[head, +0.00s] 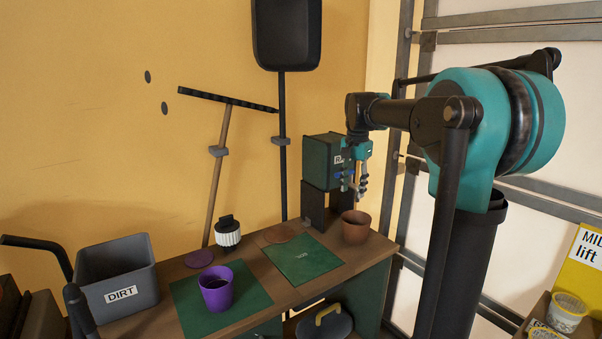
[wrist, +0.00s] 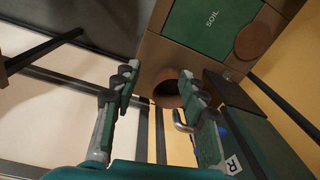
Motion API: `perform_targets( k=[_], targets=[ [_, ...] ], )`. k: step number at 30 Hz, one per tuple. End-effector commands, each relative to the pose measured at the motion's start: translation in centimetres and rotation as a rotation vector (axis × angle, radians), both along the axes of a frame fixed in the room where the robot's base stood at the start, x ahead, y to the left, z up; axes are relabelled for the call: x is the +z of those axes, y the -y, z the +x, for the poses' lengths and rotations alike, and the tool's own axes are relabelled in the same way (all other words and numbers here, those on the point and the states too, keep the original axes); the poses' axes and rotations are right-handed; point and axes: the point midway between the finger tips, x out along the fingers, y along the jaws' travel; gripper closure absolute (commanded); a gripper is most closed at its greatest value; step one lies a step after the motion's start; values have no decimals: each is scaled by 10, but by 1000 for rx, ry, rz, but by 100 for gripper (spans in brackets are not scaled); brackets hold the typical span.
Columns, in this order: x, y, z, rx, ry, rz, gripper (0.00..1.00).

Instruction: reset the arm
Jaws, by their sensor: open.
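My arm reaches in from the right in the head view. My gripper (head: 354,186) hangs pointing down above the brown pot (head: 356,227), which stands at the right end of the wooden bench (head: 341,261). In the wrist view the two fingers of my gripper (wrist: 165,90) are spread apart with nothing between them. The brown pot also shows in the wrist view (wrist: 166,95), beyond the fingertips. The gap between the fingertips and the pot cannot be judged exactly.
A dark green box (head: 320,162) on a stand is close behind my gripper. A green SOIL mat (head: 303,259), a purple pot (head: 216,288), a black-and-white jar (head: 228,234) and a grey DIRT bin (head: 117,278) are to the left. Metal rails line the right wall.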

Motion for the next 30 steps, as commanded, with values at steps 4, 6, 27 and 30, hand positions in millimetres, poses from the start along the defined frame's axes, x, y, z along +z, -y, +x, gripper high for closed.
perform_targets(
  k=[4,6,27,30],
  targets=[
    [-36,6,-27,100,39,-7,57],
    [-57,9,-44,162,63,-15,57],
    [-264,30,-264,766,283,-175,57],
    [-264,30,-264,766,283,-175,57]
  ],
)
